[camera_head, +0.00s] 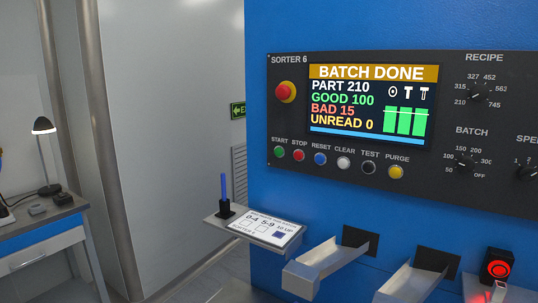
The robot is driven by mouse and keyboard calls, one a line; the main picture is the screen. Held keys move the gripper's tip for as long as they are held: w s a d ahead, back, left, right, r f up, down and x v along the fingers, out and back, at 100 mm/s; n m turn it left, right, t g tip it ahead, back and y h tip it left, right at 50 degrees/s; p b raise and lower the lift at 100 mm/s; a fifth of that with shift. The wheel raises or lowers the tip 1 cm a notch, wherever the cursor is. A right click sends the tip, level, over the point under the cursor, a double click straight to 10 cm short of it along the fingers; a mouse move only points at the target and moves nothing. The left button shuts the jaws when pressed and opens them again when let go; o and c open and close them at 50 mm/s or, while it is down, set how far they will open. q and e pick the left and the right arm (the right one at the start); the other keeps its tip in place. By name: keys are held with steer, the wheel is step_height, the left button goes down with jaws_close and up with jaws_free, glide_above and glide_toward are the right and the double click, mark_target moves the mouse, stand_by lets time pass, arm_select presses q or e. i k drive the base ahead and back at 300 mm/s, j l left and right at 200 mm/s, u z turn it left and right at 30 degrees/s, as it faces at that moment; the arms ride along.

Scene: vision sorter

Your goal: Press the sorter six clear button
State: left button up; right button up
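The sorter 6 control panel (290,110) is a dark plate on the blue machine face. The clear button (343,163) is a light grey round button under the label CLEAR, in the row below the screen. The blue reset button (320,159) is to its left and the black test button (369,167) to its right. The screen (373,104) reads BATCH DONE, PART 210, GOOD 100, BAD 15, UNREAD 0. Neither of my grippers is in view.
A small shelf (226,225) with a printed card and a blue pen in a holder juts out below the panel at left. Metal chutes (325,270) stick out below. A red-lit device (498,268) is at lower right. A desk with a lamp (45,150) stands far left.

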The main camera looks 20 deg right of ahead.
mark_target(343, 163)
steer(key=z, duration=1.45)
